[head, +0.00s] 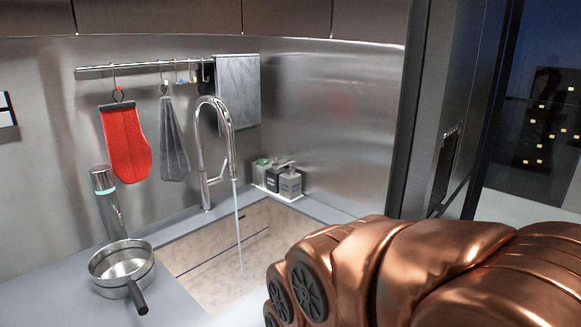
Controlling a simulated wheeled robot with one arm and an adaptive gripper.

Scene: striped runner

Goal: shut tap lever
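The chrome tap (204,140) stands behind the sink, with a tall curved spout. A thin stream of water (239,225) runs from the spout down into the sink. The tap lever (217,177) is a slim chrome handle on the right side of the tap body, angled up to the right. The sink (205,262) has a pale basin set in a grey counter. My copper-coloured arm fills the lower right and hides part of the counter and the sink's right side. My gripper is not visible in this view.
A steel pot (122,264) with a dark handle stands on the counter left of the sink. Soap bottles (290,184) stand behind its right corner. A red mitt (126,143), cloths (238,92) and a rail (140,66) hang on the wall. A grey cylinder (103,181) leans at left.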

